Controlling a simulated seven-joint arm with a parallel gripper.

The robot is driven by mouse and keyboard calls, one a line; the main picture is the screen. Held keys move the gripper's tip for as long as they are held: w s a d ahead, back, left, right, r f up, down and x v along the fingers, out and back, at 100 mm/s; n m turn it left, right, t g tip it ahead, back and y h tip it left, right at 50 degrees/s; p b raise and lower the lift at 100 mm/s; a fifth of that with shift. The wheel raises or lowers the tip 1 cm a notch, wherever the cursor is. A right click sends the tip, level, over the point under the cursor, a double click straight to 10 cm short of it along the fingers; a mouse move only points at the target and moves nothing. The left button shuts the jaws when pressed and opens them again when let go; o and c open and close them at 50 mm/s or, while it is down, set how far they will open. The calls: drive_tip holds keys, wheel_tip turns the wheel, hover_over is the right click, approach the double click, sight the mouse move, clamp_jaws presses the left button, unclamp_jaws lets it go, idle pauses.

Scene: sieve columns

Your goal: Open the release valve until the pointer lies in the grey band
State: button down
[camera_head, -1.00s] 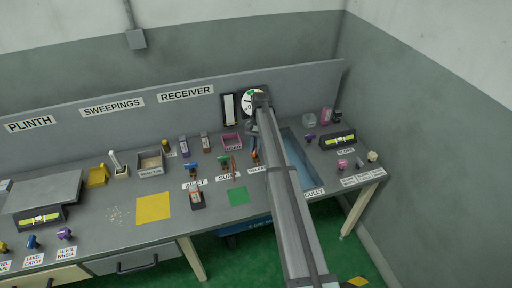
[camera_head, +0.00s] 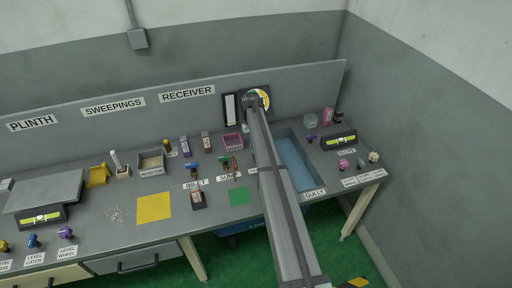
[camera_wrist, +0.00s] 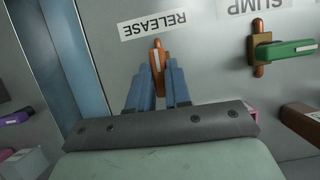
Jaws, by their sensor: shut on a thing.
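The release valve (camera_wrist: 157,52) shows in the wrist view as an orange-brown fitting with a pale stripe, below the RELEASE label (camera_wrist: 152,25). My gripper (camera_wrist: 159,68) is shut on it, with one blue finger on each side. In the head view my arm hides both the valve and the gripper. The round dial (camera_head: 265,97) on the back panel is partly covered by my arm. Its right part shows a yellow-orange patch. I cannot make out the pointer or the grey band.
The sump valve (camera_head: 224,160) with its green handle stands close on the left, and the inlet valve (camera_head: 192,167) with its blue handle is further left. The gully basin (camera_head: 315,187) lies right of my arm.

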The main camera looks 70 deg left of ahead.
idle(0.3)
drive_tip(key=c, duration=1.1)
unclamp_jaws()
drive_tip(key=shift+o, duration=0.2)
drive_tip(key=v, duration=1.4)
drive_tip(key=shift+f, duration=0.1)
